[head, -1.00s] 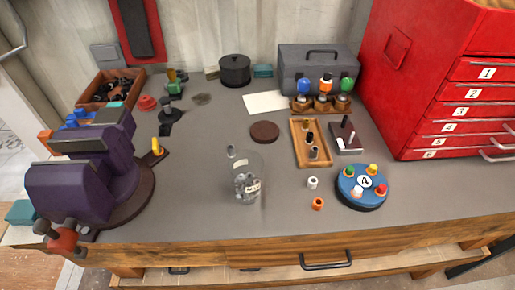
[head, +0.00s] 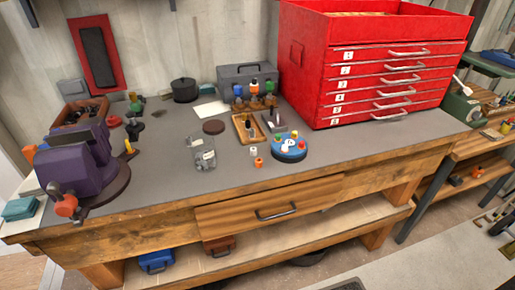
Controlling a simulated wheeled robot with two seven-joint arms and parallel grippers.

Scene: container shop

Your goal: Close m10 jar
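A clear glass jar (head: 204,154) with small metal parts and a pale label stands upright on the grey workbench, left of the middle. Its top looks open, and something small and grey shows at its rim. The label is too small to read now. A round dark brown disc (head: 214,127), which looks like a lid, lies flat on the bench just behind the jar, apart from it. Neither of my grippers shows in the head view.
The workbench (head: 330,146) has bare room at its front right. A purple vise (head: 75,165) stands left, a wooden tray (head: 247,128) and blue round holder (head: 289,148) right of the jar. A red drawer cabinet (head: 375,70) stands at the back right. A front drawer (head: 270,206) is below.

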